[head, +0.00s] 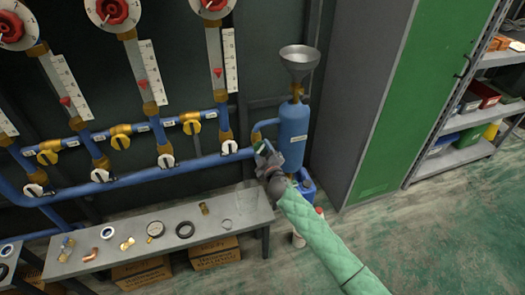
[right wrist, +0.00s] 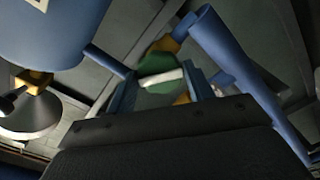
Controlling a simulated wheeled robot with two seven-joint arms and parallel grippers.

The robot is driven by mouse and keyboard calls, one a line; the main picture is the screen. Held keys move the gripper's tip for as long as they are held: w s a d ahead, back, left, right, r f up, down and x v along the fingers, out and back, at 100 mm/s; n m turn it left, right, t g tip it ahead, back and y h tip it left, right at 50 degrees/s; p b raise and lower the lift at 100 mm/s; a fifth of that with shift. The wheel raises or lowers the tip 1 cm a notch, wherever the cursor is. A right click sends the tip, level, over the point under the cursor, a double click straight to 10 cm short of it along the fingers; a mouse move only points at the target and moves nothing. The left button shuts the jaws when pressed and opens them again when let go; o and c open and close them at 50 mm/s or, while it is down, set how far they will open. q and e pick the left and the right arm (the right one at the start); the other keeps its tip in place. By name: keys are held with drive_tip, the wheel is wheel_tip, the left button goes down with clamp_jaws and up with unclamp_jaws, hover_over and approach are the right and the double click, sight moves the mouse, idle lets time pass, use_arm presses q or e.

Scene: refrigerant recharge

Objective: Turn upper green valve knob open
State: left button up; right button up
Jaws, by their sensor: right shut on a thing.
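The green valve knob (right wrist: 160,84), with a white bar across it, sits on a brass fitting in the right wrist view. My right gripper (right wrist: 163,80) is shut on it, with one finger on each side. In the head view the right gripper (head: 264,152) is at the pipe just left of the blue cylinder (head: 293,138), and only a little green of the knob shows there. My left gripper is not in view.
A metal funnel (head: 299,60) tops the cylinder. Blue pipes with yellow valves (head: 121,137), white-knobbed valves and red-marked gauges fill the left. A grey bench (head: 215,222) with loose fittings stands below. A green-doored cabinet (head: 415,90) is at the right, and the floor there is clear.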

drive_tip(key=shift+r+n, duration=0.1)
drive_tip(key=shift+n, duration=1)
drive_tip(key=shift+r+n+p, duration=0.2)
drive_tip(key=shift+n+p, duration=0.45)
drive_tip(key=shift+n, duration=0.95)
drive_tip(key=o, duration=1)
drive_tip(key=shift+f, duration=0.1)
drive_tip(key=shift+c, duration=0.2)
drive_tip(key=shift+f, duration=0.1)
